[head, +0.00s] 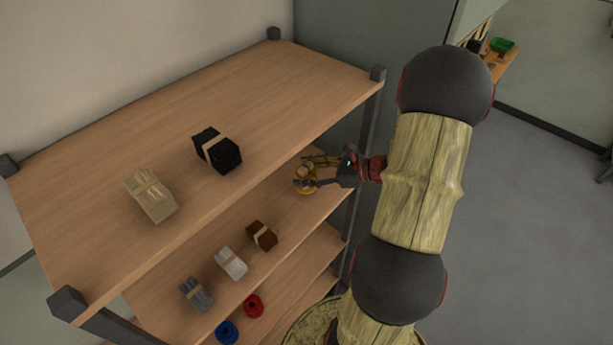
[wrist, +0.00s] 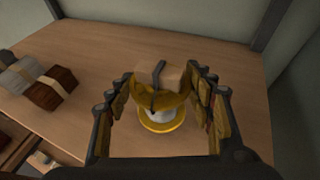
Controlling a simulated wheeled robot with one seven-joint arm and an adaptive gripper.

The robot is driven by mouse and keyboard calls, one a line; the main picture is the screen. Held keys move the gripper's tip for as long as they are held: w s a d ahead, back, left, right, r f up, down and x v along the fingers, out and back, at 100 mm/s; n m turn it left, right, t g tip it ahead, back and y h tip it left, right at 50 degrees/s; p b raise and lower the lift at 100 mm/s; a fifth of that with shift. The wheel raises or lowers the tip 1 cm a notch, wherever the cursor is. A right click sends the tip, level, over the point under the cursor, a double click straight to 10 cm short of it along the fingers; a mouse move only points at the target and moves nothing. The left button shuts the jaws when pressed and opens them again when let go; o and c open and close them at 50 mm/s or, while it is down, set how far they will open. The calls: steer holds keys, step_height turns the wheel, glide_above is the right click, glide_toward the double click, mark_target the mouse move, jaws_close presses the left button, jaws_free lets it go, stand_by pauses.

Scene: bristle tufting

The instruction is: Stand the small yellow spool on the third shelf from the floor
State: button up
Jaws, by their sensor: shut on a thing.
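The small yellow spool (head: 304,187) is between the fingers of my gripper (head: 325,172), at the right end of the shelf below the top one. In the wrist view the spool (wrist: 157,124) shows yellow flanges, a pale core and a tan upper part, and looks roughly upright. My gripper (wrist: 162,105) is shut on it, with fingers on both sides. The shelf board (wrist: 235,135) lies below the spool; I cannot tell whether the spool touches it. The floor end of the rack is out of view, so I cannot count this shelf from the floor.
Brown (head: 262,236), white (head: 231,263) and grey (head: 197,294) bundles lie to the left on this shelf. Black (head: 217,151) and cream (head: 151,196) bundles lie on the top shelf (head: 240,95). Red (head: 253,306) and blue (head: 227,332) spools sit lower. A post (head: 367,130) stands near my gripper.

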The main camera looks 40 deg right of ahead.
steer(key=shift+f, duration=0.9)
steer(key=shift+f, duration=0.25)
steer(key=o, duration=1.2)
steer(key=shift+r, duration=0.1)
steer(key=shift+r, duration=0.2)
steer(key=b+v, duration=0.1)
steer(key=v, duration=1.1)
steer(key=shift+f, duration=0.15)
steer(key=shift+d, duration=0.1)
